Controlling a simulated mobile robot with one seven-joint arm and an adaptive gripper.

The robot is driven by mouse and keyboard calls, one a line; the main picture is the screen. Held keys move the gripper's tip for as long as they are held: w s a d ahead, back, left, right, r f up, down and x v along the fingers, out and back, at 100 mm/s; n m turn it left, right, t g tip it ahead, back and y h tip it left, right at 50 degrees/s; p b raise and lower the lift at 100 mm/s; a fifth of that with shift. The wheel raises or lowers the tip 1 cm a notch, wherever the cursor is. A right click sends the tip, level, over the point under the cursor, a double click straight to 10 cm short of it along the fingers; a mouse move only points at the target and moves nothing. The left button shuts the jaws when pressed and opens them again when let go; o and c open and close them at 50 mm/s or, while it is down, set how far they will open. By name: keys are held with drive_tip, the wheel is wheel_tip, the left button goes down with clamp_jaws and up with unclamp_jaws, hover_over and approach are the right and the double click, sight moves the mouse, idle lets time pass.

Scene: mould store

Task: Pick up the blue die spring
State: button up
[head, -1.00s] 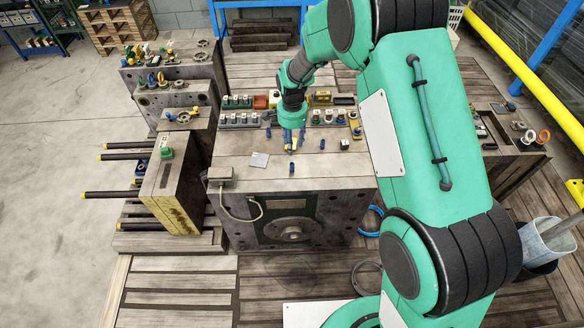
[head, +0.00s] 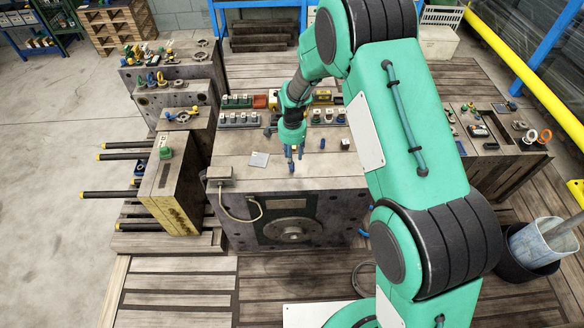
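Several small blue upright pieces that look like die springs stand on the top of the big steel mould block (head: 232,165). One blue die spring (head: 292,168) is near the block's front edge, directly below my gripper (head: 291,157). Another small blue piece (head: 322,144) stands to the right, and one more (head: 268,132) stands to the left, further back. My gripper points down with its fingertips at the front spring. The fingers and the spring overlap in this small view, so I cannot tell whether they are apart or closed on it.
A grey plate (head: 259,159) lies left of my gripper, and a dark small piece (head: 345,145) stands to the right. Trays of small parts (head: 239,119) line the back of the block. A grey box with a cable (head: 220,173) sits at the front left corner.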

drive_tip(key=shift+f+b, duration=0.7)
drive_tip(key=shift+f, duration=1.9)
clamp_jaws()
